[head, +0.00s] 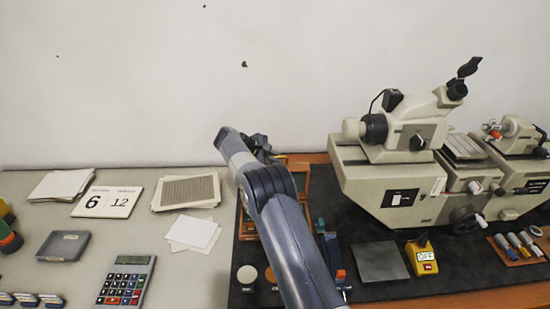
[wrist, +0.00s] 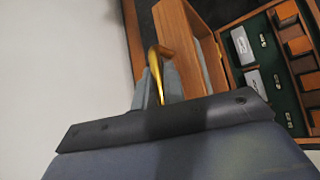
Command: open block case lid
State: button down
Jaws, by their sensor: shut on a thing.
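The block case (wrist: 262,28) is wooden with a green inside. It holds several metal blocks and brown slots, and lies at the right of the wrist view. Its wooden lid (wrist: 190,35) stands raised at an angle beside the open inside. A curved brass pull (wrist: 155,68) sits at the lid's edge. My gripper (wrist: 160,88) is shut on the brass pull; the fingers are partly hidden behind the dark wrist part. In the head view my gripper (head: 262,147) is high over the case, and my arm hides most of the case (head: 248,226).
A microscope-like machine (head: 400,150) stands to the right on a black mat. A metal plate (head: 380,262) and a yellow OFF switch box (head: 421,257) lie before it. A calculator (head: 127,282), calendar card (head: 106,202) and papers lie left. The wall is close behind.

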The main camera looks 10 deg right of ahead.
jog(key=c, duration=1.5)
grip_release()
jog(key=b+v, duration=0.2)
jog(key=v, duration=0.9)
jog(key=shift+b, duration=0.3)
jog(key=shift+d, duration=0.1)
jog(key=p+x, duration=0.2)
jog(key=x, duration=0.8)
jog(key=shift+d+f+p, duration=0.25)
jog(key=shift+p, duration=0.1)
jog(key=shift+f, duration=0.1)
